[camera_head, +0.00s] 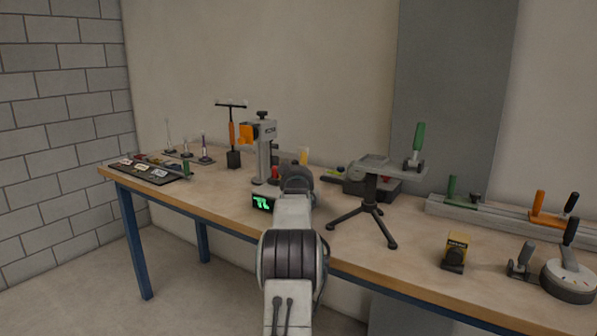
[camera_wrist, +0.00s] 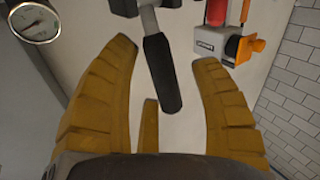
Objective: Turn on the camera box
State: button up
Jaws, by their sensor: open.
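My gripper (camera_wrist: 163,60) shows in the wrist view as yellow-brown ribbed fingers spread apart. A black handle (camera_wrist: 160,70) on a grey part lies between or beyond them; I cannot tell whether it touches. In the head view my arm reaches over the bench's front edge and hides the fingers. A small black box with a lit green display (camera_head: 264,203) stands just left of my arm. A small yellow and black box with a round dark front (camera_head: 456,252) stands farther right. I cannot tell for sure which one is the camera box.
The wooden workbench (camera_head: 410,262) holds a tripod stand (camera_head: 371,205) right of my arm and a grey press (camera_head: 264,150) behind it. A rail with green and orange handles (camera_head: 490,210) lies at the right.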

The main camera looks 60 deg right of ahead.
jog(key=shift+o, duration=0.2)
grip_shut()
dwell(0.6)
